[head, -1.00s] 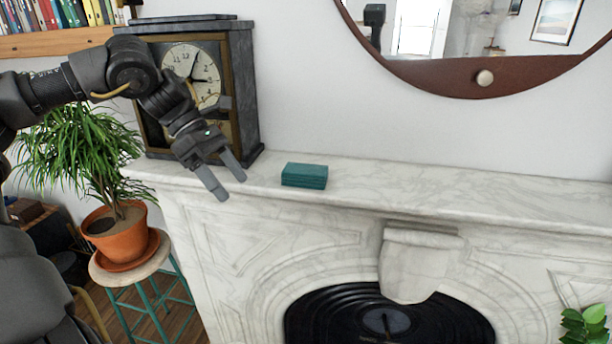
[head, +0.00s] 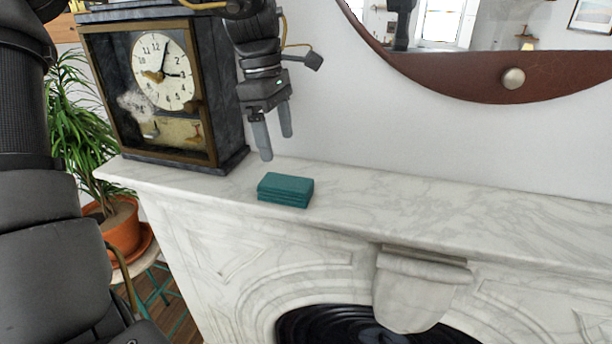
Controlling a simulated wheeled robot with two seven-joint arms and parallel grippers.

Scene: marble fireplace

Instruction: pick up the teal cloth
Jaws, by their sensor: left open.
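The teal cloth (head: 285,190) lies folded into a small flat block on the marble mantel, right of the clock. My left gripper (head: 277,147) hangs above the mantel, just above and slightly left of the cloth in the head view. Its two fingers point down, are spread apart and hold nothing. They look apart from the cloth. My right gripper is not in the picture.
A dark mantel clock (head: 160,90) stands close to the left of the gripper. A round wood-framed mirror (head: 450,75) hangs on the wall behind. The marble mantel (head: 430,216) is bare right of the cloth. A potted plant (head: 122,225) stands lower left.

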